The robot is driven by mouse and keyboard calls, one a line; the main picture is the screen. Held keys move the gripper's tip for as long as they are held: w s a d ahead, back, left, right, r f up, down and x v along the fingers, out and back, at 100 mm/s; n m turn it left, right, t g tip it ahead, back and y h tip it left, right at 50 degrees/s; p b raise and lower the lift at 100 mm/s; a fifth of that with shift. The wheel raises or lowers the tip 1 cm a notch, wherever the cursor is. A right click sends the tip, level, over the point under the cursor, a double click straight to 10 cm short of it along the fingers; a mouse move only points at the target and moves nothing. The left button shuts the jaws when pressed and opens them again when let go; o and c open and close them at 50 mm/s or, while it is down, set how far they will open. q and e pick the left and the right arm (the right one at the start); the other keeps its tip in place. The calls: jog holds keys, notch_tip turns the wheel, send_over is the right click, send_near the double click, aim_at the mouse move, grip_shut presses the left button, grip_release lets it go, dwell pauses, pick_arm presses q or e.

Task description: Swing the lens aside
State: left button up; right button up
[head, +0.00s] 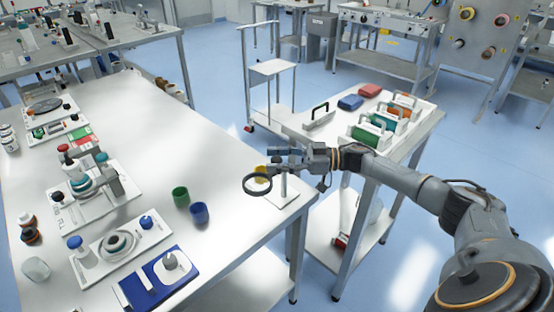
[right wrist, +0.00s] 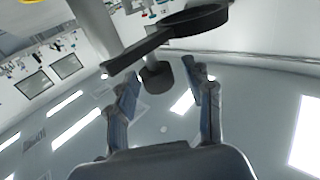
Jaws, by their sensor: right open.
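The lens (head: 257,185) is a round glass in a black ring, held out to the left of a pale post (head: 282,184) on a white base near the table's right corner. In the right wrist view the black ring (right wrist: 195,19) and its dark bar cross the top. My right gripper (head: 274,160) is at the top of the post, just above and behind the lens. Its fingers are open (right wrist: 163,84), with a dark knob (right wrist: 157,74) showing between their tips; I cannot tell whether they touch it. My left gripper is not in view.
The white table (head: 130,155) carries a green cup (head: 180,196), a blue cup (head: 199,212), a blue tray (head: 150,285) and several white fixtures on its left. A side table (head: 330,135) with coloured caddies stands beyond the lens. The table around the cups is clear.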

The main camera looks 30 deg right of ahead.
jog(key=shift+d, duration=0.1)
jog(key=v, duration=1.2)
jog(key=shift+f, duration=0.1)
